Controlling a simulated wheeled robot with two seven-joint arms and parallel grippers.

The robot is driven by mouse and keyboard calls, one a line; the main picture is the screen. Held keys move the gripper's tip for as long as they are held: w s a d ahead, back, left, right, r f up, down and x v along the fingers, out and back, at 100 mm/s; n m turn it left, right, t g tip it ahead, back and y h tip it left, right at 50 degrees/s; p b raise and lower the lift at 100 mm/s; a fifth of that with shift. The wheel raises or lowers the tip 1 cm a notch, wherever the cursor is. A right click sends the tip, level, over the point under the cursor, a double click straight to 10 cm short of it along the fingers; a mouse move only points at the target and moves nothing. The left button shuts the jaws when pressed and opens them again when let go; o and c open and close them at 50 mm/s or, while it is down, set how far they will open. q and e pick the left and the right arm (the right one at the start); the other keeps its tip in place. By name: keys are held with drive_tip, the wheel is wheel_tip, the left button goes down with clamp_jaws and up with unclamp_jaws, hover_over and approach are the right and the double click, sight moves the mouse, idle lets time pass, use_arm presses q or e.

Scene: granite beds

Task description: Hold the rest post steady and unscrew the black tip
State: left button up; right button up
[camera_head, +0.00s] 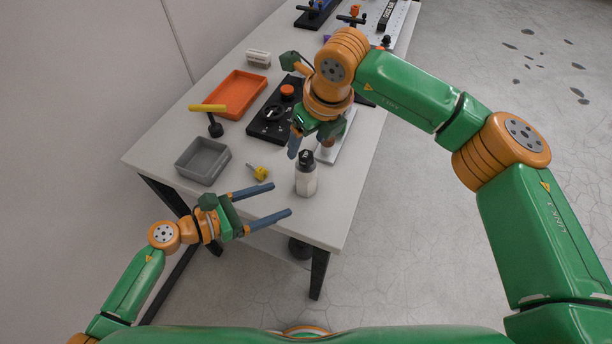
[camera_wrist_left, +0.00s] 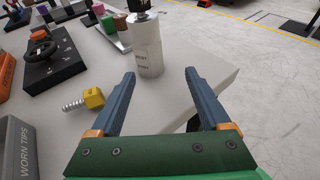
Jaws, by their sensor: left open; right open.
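A white cylindrical post (camera_head: 306,182) with a black tip (camera_head: 305,157) stands upright near the table's front end; I take it for the rest post. In the left wrist view the post (camera_wrist_left: 148,50) stands just beyond the fingertips, its black tip (camera_wrist_left: 140,12) cut by the top edge. My left gripper (camera_head: 281,198) is open and empty, its fingers pointing toward the post without touching it. My right gripper (camera_head: 303,143) hangs above and behind the black tip; it is open, with one blue finger clear and the other largely hidden.
A grey bin (camera_head: 203,178), labelled "WORN TIPS" in the left wrist view, sits on the left. A yellow-headed screw (camera_head: 259,173) lies between bin and post. Behind are an orange tray (camera_head: 237,112), a yellow-handled tool (camera_head: 209,110) and a black control panel (camera_head: 262,127). The table (camera_head: 330,228) ends close by the post.

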sight(302, 184)
use_arm(q)
drive_tip(key=shift+w+a+r, duration=0.15)
drive_tip(key=shift+w+a, duration=0.4)
drive_tip(key=shift+w, duration=0.2)
use_arm(e)
drive_tip(key=shift+s, duration=0.1)
use_arm(q)
drive_tip(key=x, duration=0.9)
drive_tip(key=shift+w+d, duration=0.2)
drive_tip(key=shift+d, duration=0.05)
clamp_jaws()
drive_tip(key=shift+f, duration=0.2)
drive_tip(key=shift+s+f, duration=0.1)
